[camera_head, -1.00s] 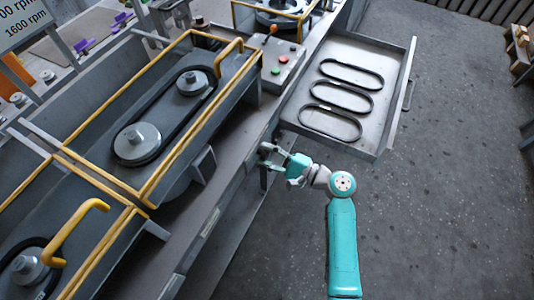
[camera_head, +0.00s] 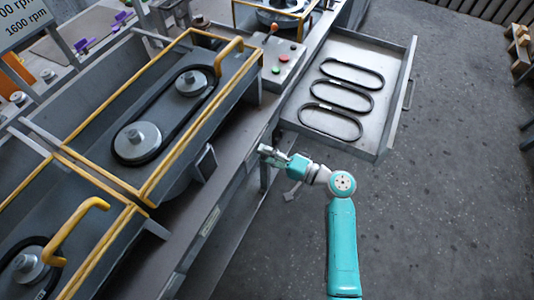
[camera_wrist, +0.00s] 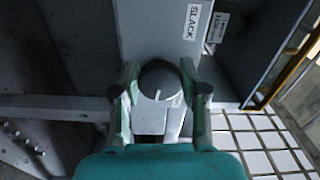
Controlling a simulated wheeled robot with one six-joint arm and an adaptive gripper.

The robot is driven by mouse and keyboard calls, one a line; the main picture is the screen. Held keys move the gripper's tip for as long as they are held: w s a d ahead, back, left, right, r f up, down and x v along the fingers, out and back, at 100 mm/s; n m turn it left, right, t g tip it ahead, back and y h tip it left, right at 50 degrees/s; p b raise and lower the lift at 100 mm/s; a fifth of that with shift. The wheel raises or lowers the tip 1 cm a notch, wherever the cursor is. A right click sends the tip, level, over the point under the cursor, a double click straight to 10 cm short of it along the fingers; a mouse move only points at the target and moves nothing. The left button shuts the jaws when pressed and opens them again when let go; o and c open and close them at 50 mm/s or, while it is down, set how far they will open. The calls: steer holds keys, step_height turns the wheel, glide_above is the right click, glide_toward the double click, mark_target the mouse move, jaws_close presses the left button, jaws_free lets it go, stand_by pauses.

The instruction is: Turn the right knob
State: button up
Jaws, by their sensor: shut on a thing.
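The knob (camera_wrist: 158,78) is a round dark grey cap in the wrist view, with a short white mark near its lower edge. It sits in front of a grey panel (camera_wrist: 165,30) bearing a white SLACK label. My gripper (camera_wrist: 160,88) is shut on the knob, with one finger on its left side and one on its right. In the head view my gripper (camera_head: 271,152) is at the bench's front side, left of the open drawer. The knob cannot be made out there.
The open drawer (camera_head: 378,134) holds several black belts and juts out just right of my gripper. A yellow-framed housing (camera_head: 150,185) with a belt on two pulleys (camera_head: 138,140) stands to the left. A control box (camera_head: 283,62) is behind.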

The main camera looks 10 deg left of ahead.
steer(key=shift+f, duration=0.1)
stand_by(0.3)
steer(key=o, duration=1.1)
steer(key=shift+o, duration=0.2)
steer(key=shift+d, duration=0.1)
steer(key=v, duration=1.1)
steer(key=shift+s+d, duration=0.15)
steer(key=shift+d, duration=0.2)
